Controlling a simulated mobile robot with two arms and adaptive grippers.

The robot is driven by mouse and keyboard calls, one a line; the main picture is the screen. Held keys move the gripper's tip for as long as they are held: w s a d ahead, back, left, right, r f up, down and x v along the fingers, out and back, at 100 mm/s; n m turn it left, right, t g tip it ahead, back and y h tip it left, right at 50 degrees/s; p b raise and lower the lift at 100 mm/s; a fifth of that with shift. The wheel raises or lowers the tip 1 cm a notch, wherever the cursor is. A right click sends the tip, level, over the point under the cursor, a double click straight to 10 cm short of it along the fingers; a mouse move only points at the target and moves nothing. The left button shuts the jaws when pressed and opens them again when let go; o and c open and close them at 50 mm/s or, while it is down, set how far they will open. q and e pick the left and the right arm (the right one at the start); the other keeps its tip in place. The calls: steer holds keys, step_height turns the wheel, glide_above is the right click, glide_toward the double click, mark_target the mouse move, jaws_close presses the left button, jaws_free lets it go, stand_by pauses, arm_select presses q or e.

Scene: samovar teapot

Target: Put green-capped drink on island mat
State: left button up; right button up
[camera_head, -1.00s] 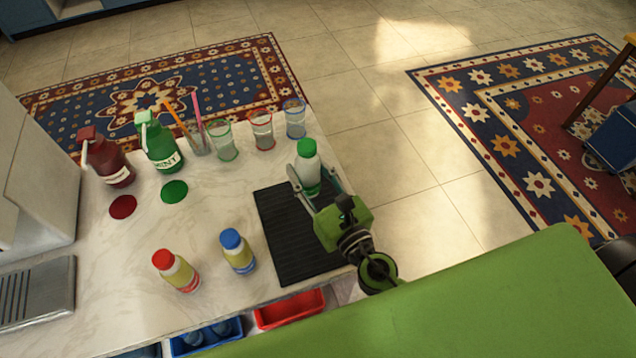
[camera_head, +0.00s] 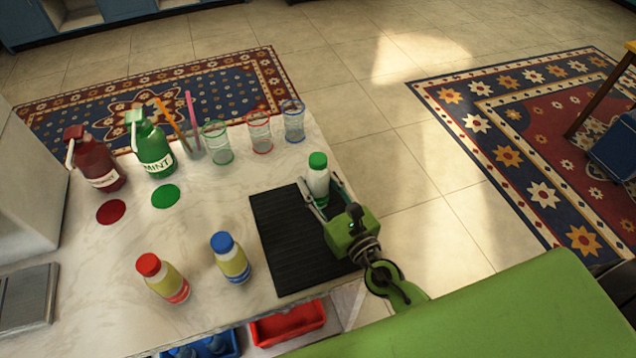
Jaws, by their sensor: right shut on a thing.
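The green-capped drink (camera_head: 318,179) is a small whitish bottle, upright at the far right corner of the mat. My right gripper (camera_head: 320,196) is shut on it, with one finger on each side of the bottle's body. The island mat (camera_head: 285,250) is a black ribbed rectangle on the right end of the pale marble counter. The gripper hides part of the mat's right side and the lower bottle. I cannot tell whether the bottle's base touches the mat. My left gripper is not in view.
A blue-capped bottle (camera_head: 231,260) and a red-capped bottle (camera_head: 163,280) stand left of the mat. Several glasses line the far edge, including a blue-rimmed glass (camera_head: 294,122). A green mint bottle (camera_head: 153,148) and a red bottle (camera_head: 97,163) stand far left. Most of the mat is clear.

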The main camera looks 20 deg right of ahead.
steer(key=o, duration=0.9)
steer(key=shift+f, duration=0.15)
steer(key=shift+c, duration=0.2)
steer(key=o, duration=0.4)
steer(key=shift+r, duration=0.3)
steer(key=s+b, duration=0.1)
steer(key=s, duration=0.2)
steer(key=s+d+b, duration=0.1)
steer(key=s+b, duration=0.1)
steer(key=s, duration=0.2)
steer(key=s+d+b, duration=0.1)
steer(key=s, duration=0.3)
steer(key=shift+f, duration=0.25)
steer(key=shift+s+d+r, duration=0.15)
steer(key=shift+s, duration=0.3)
